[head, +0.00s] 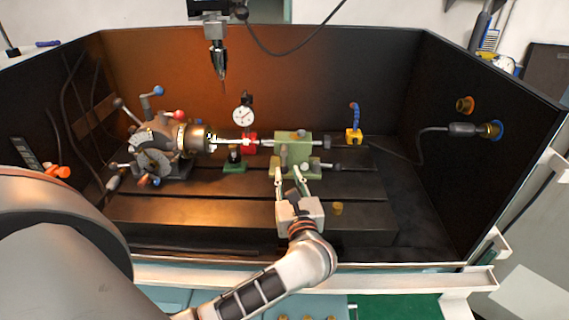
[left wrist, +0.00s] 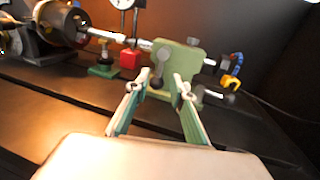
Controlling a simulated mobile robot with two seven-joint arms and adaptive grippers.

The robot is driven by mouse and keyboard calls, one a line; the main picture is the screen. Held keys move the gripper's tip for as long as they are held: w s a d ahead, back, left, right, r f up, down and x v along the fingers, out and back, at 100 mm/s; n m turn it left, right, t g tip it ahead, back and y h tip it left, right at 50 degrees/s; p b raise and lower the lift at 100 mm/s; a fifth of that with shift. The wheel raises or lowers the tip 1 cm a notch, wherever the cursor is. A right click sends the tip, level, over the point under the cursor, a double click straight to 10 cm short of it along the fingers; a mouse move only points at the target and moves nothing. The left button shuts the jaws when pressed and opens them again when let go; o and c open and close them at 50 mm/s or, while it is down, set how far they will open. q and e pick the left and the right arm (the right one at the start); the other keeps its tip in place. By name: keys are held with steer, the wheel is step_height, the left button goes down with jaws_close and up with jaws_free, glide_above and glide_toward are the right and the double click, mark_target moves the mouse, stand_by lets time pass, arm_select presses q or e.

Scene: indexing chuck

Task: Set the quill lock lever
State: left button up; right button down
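The green tailstock (head: 292,147) stands on the slotted bed right of centre, and it fills the middle of the left wrist view (left wrist: 176,62). A dark lever with a rounded end (left wrist: 157,82) hangs on its near face; I take it to be the quill lock lever. My left gripper (head: 290,179) points at the tailstock from the near side. In the left wrist view its fingers (left wrist: 160,84) are spread, with the lever end seen between the tips. I cannot tell whether either finger touches it. My right gripper is not in view.
The indexing chuck (head: 193,139) with its levers stands at left, a shaft running toward the tailstock. A dial gauge (head: 243,116) on a red base stands behind the shaft. A blue-tipped hose on a yellow block (head: 354,135) is at right. A tool (head: 218,60) hangs above. Dark walls enclose the bed.

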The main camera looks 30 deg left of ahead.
mark_target(284, 163)
arm_select(q)
steer(key=shift+x, duration=2.5)
jaws_close()
